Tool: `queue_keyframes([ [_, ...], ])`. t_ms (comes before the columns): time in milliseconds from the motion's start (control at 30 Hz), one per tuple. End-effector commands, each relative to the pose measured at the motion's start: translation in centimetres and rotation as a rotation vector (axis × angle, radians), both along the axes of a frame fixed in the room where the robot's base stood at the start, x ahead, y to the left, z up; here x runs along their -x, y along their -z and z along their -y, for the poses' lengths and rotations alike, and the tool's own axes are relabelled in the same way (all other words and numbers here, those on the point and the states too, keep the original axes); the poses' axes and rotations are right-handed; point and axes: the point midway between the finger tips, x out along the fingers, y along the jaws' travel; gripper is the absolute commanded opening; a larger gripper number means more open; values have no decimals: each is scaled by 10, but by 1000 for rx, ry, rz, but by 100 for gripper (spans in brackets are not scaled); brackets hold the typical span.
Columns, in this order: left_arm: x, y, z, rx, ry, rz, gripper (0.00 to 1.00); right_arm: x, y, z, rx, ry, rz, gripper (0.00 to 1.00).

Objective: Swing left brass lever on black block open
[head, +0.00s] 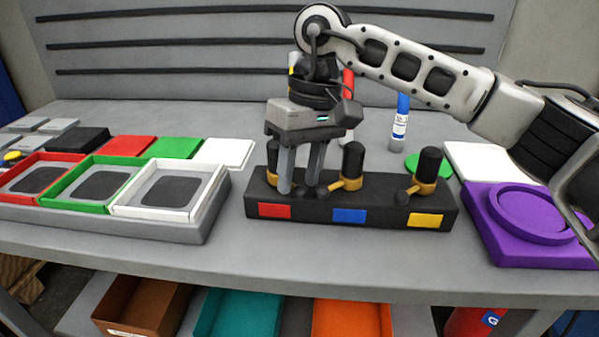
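A long black block (384,211) lies on the grey table with red, blue and yellow labels on its front. It bears three black cylinders with brass collars. The left brass lever (256,181), above the red label, is partly hidden behind my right gripper. My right gripper (298,187) points straight down over the left part of the block. Its two grey fingers stand apart, with their tips low beside the left lever. I cannot tell whether they touch it. The middle lever (348,184) and right lever (423,187) have arms with black knobs pointing left. My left gripper is out of view.
A grey tray (196,226) with red, green and white frames stands at the left. A purple fixture (507,250) stands at the right. A blue-capped tube (400,125) stands behind the block. The table in front of the block is clear.

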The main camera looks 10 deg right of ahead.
Motion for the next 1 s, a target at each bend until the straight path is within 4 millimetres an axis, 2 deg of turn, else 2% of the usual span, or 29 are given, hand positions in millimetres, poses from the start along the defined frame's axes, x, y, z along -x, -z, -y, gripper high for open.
queue_keyframes([
  [167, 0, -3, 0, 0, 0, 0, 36, -3, -32, 4, -2, 1, 6, 38],
  [500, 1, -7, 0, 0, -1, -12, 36, -10, -113, 19, -1, -1, 1, 38],
  [633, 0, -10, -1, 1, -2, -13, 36, -11, -135, 23, 1, -1, -2, 38],
  [800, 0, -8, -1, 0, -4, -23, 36, -13, -149, 26, 1, -2, -2, 38],
  [1000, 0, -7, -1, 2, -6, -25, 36, -13, -151, 27, 2, -3, -4, 38],
])
